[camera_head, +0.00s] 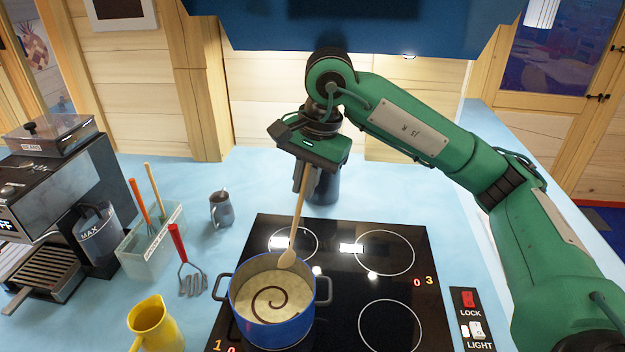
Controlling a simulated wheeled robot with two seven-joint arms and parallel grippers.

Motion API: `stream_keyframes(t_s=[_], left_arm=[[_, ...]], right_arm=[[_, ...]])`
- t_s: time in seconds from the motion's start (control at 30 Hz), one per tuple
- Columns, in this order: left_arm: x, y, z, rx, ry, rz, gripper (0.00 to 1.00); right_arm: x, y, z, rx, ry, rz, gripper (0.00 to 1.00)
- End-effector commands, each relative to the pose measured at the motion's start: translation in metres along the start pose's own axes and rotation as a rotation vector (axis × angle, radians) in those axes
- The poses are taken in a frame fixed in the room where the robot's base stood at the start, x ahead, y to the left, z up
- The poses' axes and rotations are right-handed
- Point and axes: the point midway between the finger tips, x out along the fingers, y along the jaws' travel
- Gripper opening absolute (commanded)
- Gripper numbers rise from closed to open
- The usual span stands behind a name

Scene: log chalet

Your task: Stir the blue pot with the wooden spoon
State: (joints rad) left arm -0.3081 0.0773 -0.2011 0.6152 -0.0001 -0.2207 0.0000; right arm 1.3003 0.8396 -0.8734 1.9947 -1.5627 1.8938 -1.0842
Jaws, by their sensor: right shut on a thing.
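The blue pot (268,328) stands on the front left of the black cooktop, with a dark handle on each side. It holds a pale, creamy content with a dark brown spiral on top. My right gripper (304,180) points down above the back of the cooktop and is shut on the wooden spoon (296,222). The spoon hangs nearly upright, its bowl end over the back right part of the pot's opening. I cannot tell whether the spoon's tip touches the content. My left gripper is not in view.
The cooktop (384,285) has several ringed burners. Left of the pot are a yellow jug (152,322), a red-handled masher (184,262), a utensil bin (150,243), a grey cup (221,209) and a coffee machine (50,215). A blue hood (400,30) hangs above.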

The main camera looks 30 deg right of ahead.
Motion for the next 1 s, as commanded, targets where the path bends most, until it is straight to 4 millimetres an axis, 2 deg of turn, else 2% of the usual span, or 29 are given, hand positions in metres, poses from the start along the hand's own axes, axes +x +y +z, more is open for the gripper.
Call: stream_keyframes(t_s=[0.57,1.0], left_arm=[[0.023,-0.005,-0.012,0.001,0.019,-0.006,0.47],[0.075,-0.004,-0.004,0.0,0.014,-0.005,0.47]], right_arm=[[0.056,0.001,0.0,0.0,-0.002,0.001,0.0],[0.108,0.001,-0.001,0.001,0.0,-0.001,0.0]])
